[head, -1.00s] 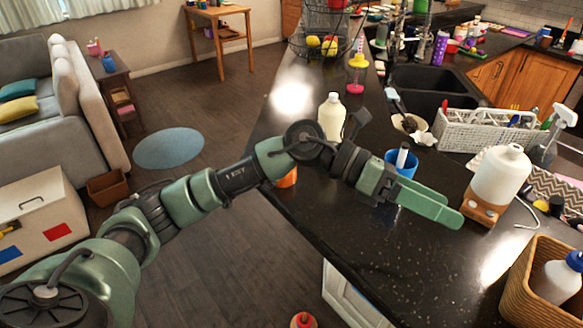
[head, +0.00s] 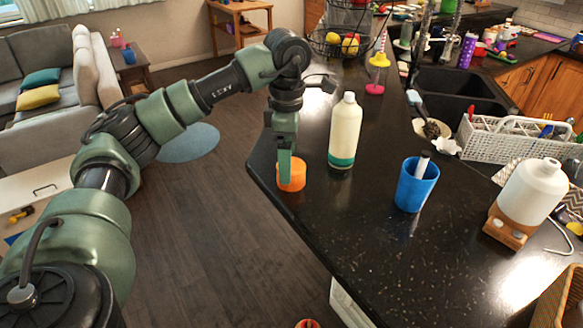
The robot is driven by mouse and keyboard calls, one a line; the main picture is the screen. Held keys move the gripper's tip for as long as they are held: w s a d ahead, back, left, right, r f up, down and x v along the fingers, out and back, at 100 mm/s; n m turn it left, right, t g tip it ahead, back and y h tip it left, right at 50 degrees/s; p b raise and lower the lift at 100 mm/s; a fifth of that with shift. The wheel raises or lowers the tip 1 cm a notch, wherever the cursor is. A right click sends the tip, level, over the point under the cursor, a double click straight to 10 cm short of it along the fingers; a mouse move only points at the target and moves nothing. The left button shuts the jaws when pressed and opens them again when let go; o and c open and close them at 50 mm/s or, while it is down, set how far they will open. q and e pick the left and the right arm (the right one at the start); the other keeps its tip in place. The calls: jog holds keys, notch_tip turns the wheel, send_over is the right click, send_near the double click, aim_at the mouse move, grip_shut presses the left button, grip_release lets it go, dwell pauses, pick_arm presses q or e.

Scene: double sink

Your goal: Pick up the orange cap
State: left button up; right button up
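The orange cap (head: 293,175) stands on the dark counter near its left edge, in the head view. My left gripper (head: 285,172) points straight down at the cap, with its green finger in front of the cap's left part. Only one finger shows clearly, so I cannot tell whether the fingers are apart or closed on the cap. The cap appears to rest on the counter. My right gripper is not in view.
A cream bottle with a green base (head: 345,132) stands just right of the cap. A blue cup (head: 417,186) holding a dark-and-white object is further right. A white dispenser bottle (head: 531,192) stands on a wooden base. The front counter is clear.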

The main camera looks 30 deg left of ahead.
pick_arm(q)
jog(key=shift+d+f+p, duration=0.1)
jog(key=shift+f+p, duration=0.3)
jog(key=shift+f, duration=1.25)
jog(key=c, duration=1.4)
